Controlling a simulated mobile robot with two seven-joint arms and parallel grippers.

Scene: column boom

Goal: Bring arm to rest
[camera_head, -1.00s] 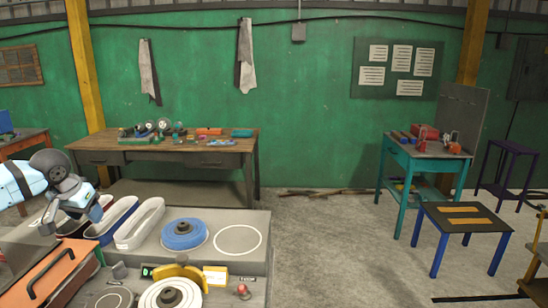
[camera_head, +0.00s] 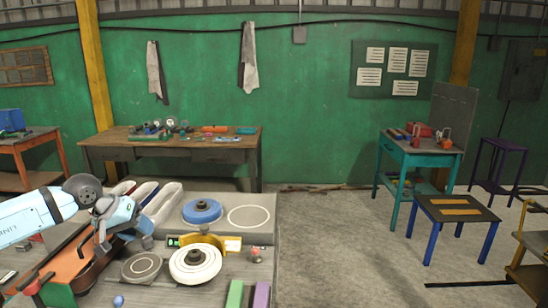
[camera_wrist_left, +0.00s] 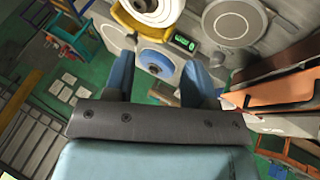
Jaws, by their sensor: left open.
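My left arm comes in from the left in the head view. My left gripper (camera_head: 122,238) is above the left part of the grey bench (camera_head: 212,182). Its two blue fingers are spread in the left wrist view (camera_wrist_left: 159,75), with nothing held between them. A white wheel (camera_head: 195,263) with a yellow guard lies right of the gripper on the bench. Behind it is a blue disc (camera_head: 202,212). My right gripper is not in view.
An orange box (camera_head: 72,252) with a dark handle is at the bench's left, close to my left arm. Long trays (camera_head: 163,197) lie behind the gripper. A wooden table (camera_head: 225,152) and a teal table (camera_head: 415,158) stand farther back.

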